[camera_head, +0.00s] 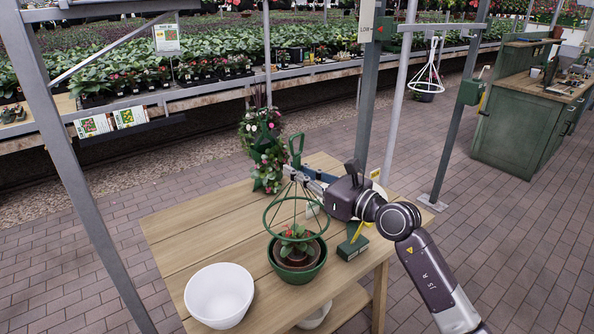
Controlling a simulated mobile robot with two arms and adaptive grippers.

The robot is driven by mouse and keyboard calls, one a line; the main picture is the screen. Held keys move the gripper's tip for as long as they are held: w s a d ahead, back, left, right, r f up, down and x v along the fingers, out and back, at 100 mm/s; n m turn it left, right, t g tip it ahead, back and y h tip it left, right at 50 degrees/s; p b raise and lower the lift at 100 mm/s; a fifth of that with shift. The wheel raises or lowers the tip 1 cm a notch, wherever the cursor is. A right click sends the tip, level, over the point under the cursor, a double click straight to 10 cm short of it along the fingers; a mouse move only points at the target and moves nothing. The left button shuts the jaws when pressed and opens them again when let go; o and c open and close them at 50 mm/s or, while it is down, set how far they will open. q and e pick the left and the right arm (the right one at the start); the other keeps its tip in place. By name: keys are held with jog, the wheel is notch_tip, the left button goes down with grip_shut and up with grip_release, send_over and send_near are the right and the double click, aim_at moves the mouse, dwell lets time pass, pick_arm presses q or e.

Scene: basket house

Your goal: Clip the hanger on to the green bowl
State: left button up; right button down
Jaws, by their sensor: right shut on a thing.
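The green hanger (296,160) has a hook at the top, thin rods running down and a wide ring at the bottom. My right gripper (292,173) is shut on it just below the hook. The hanger is upright, with its ring over the green bowl (298,276). The bowl stands on the wooden table and holds soil and a small plant (297,243) with red flowers. The ring appears higher than the bowl's rim; I cannot tell whether they touch anywhere. My left gripper is not in view.
A white bowl (219,294) stands at the front left of the wooden table (190,232). A flower tower (262,150) stands behind the hanger. A small green box (352,248) is at the right edge. A white hanger (428,75) with a pot hangs from a rail.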

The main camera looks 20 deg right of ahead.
notch_tip(320, 180, down, 3)
jog(key=shift+s+d+f+b, duration=0.1)
jog(key=shift+b, duration=1.1)
pick_arm(q)
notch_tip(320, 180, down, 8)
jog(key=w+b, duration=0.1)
jog(key=b, duration=0.4)
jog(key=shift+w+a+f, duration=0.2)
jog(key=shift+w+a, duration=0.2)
pick_arm(e)
notch_tip(320, 180, down, 7)
jog(key=shift+r, duration=0.2)
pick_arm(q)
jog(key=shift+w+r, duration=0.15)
pick_arm(e)
jog(key=shift+f, duration=0.4)
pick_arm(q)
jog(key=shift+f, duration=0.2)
pick_arm(e)
jog(key=shift+s+f, duration=0.1)
jog(key=shift+f, duration=0.2)
jog(key=c, duration=2)
grip_release()
jog(key=shift+o, duration=0.3)
